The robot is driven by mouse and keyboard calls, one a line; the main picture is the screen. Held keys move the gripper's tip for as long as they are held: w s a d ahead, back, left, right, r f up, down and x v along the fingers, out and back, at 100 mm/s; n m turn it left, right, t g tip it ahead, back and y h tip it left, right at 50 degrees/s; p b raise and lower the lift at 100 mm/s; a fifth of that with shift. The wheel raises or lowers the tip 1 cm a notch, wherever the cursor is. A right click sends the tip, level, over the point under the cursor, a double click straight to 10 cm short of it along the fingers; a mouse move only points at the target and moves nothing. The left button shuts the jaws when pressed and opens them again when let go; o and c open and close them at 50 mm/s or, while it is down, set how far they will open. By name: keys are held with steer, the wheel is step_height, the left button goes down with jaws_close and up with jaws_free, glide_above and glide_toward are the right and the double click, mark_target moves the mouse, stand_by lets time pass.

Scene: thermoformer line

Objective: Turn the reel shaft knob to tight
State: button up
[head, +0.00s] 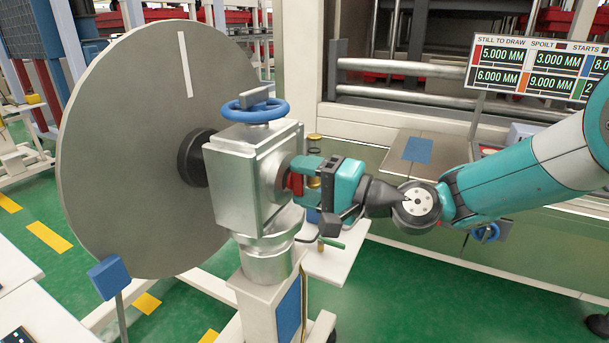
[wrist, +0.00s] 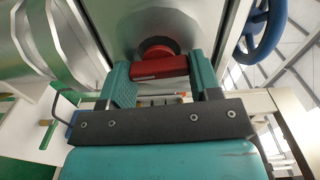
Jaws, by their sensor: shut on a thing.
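The reel shaft knob is a red bar-shaped grip (wrist: 158,68) on a round red base, on the face of a grey metal housing (head: 242,180). In the head view only a sliver of red knob (head: 296,184) shows between the fingers. My gripper (head: 302,178) reaches in from the right, level with the knob. In the wrist view its teal fingers (wrist: 160,76) stand on both sides of the red bar and are shut on it. The bar lies almost level in that view, slightly tilted. I see no readable tight mark.
A large grey reel disc (head: 140,150) stands left of the housing. A blue handwheel (head: 257,110) sits on top of the housing. A green-handled lever (head: 328,242) and a small white table (head: 335,262) are below my gripper. A display board (head: 540,68) stands at the right.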

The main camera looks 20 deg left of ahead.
steer(key=shift+m, duration=0.6)
steer(key=o, duration=0.9)
steer(key=d+b, duration=0.2)
steer(key=d, duration=0.3)
steer(key=s+d+b, duration=0.1)
steer(key=d+b, duration=0.2)
steer(key=d, duration=0.3)
steer(key=d+b, duration=0.2)
steer(key=d, duration=0.4)
steer(key=shift+s+d, duration=0.15)
steer(key=shift+d, duration=0.1)
